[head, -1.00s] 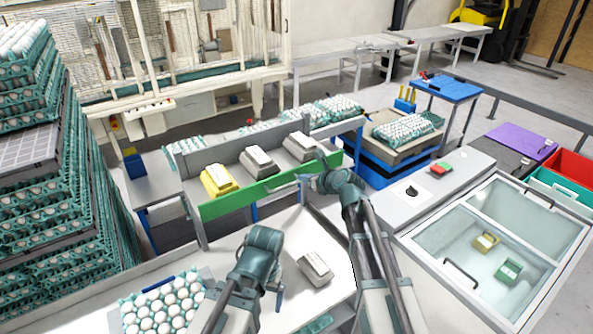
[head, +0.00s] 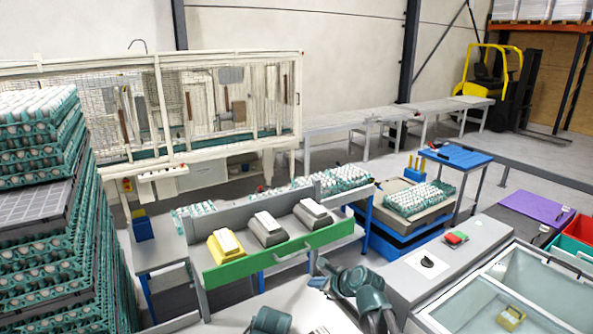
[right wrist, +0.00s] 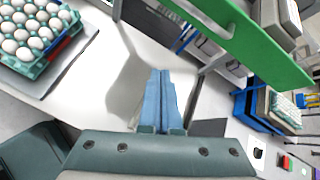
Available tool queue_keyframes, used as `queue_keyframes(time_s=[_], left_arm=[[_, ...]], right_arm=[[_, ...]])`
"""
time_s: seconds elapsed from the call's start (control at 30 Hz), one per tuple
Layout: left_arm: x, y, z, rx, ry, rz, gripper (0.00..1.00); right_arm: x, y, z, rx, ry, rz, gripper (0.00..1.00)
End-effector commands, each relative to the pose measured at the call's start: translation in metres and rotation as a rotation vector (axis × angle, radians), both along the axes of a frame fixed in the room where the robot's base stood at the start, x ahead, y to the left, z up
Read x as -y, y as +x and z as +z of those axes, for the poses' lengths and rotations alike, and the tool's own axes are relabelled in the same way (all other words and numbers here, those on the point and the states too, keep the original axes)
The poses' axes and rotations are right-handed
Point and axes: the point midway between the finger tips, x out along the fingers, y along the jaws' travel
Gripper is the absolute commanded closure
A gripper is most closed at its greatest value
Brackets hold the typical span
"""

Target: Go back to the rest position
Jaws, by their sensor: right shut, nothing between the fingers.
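My right gripper (head: 316,272) is low in the head view, just in front of the shelf with the green front board (head: 280,256). In the right wrist view its blue fingers (right wrist: 160,78) are pressed together with nothing between them, above the white table (right wrist: 95,85). Part of my left arm shows at the bottom edge of the head view. Its fingers are out of the picture.
A yellow carton (head: 226,246) and two grey cartons sit on the shelf. Tall egg stacks (head: 95,240) stand at left. A grey counter (head: 440,262) and glass-topped box are at right. A tray of eggs (right wrist: 35,62) lies on the table.

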Motion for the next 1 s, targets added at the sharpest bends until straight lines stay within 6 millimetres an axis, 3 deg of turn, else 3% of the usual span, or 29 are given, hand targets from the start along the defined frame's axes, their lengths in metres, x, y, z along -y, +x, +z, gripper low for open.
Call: queue_keyframes(time_s=[0.03, 0.1, 0.3, 0.5, 0.6, 0.73, 1.0], left_arm=[[0.0, 0.0, -0.032, 0.001, 0.001, -0.003, 0.08], [0.0, 0.0, -0.054, 0.001, 0.0, -0.007, 0.08], [0.0, 0.001, -0.112, 0.001, 0.002, -0.018, 0.08], [-0.001, 0.001, -0.165, 0.002, 0.002, -0.028, 0.08], [-0.001, 0.001, -0.185, 0.002, 0.003, -0.032, 0.08], [-0.001, 0.001, -0.201, 0.001, 0.003, -0.037, 0.08], [-0.001, 0.001, -0.206, 0.002, 0.003, -0.04, 0.08]], right_arm=[[-0.014, -0.021, -0.042, 0.015, -0.119, 0.129, 1.0], [-0.027, -0.048, -0.079, 0.043, -0.299, 0.335, 1.0], [-0.043, -0.124, -0.173, 0.116, -0.736, 0.958, 1.0], [-0.034, -0.194, -0.246, 0.169, -1.027, 1.602, 1.0], [-0.025, -0.22, -0.269, 0.184, -1.097, 1.873, 1.0], [-0.016, -0.242, -0.285, 0.194, -1.134, 2.129, 1.0], [-0.008, -0.255, -0.289, 0.2, -1.14, 2.301, 1.0]])
